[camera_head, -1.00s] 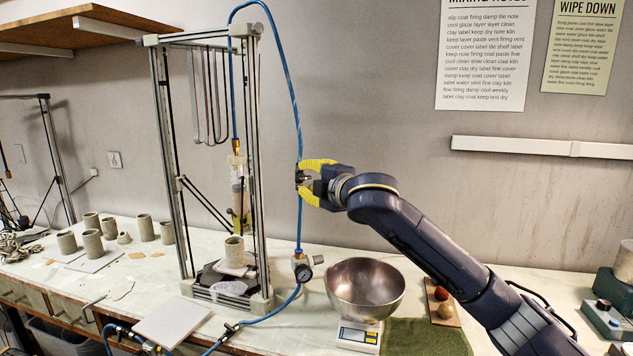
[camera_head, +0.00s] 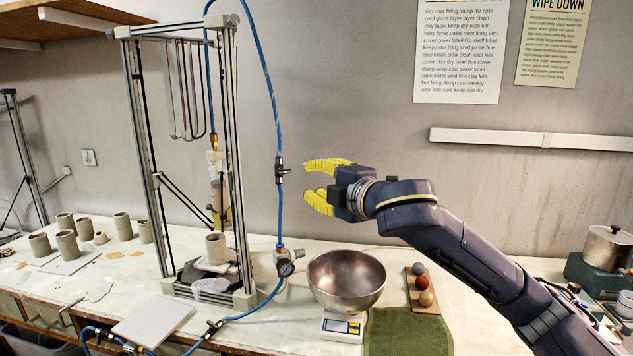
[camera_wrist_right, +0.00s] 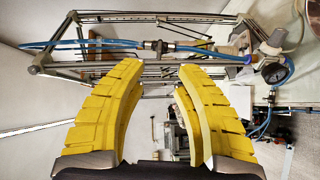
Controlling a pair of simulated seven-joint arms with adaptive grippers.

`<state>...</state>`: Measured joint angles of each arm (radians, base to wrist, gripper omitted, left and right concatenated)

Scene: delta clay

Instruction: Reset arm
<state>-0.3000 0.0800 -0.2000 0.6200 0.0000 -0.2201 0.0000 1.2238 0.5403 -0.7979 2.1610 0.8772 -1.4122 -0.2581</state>
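My right gripper (camera_head: 310,184) has yellow ribbed fingers that are spread apart with nothing between them. It is in the air in front of the wall, to the right of the blue air hose (camera_head: 272,90) and its small inline valve (camera_head: 281,170). A gap shows between the fingertips and the valve. In the right wrist view the two fingers (camera_wrist_right: 157,80) are apart, and the valve (camera_wrist_right: 157,47) on the hose lies beyond them. My left gripper is in neither view.
The delta clay printer frame (camera_head: 240,150) stands left of the gripper. A pressure gauge (camera_head: 286,268), a metal bowl (camera_head: 346,280) on a scale (camera_head: 341,328), a board with balls (camera_head: 420,300) and a green towel (camera_head: 408,333) are below. Clay cups (camera_head: 68,245) stand at the left.

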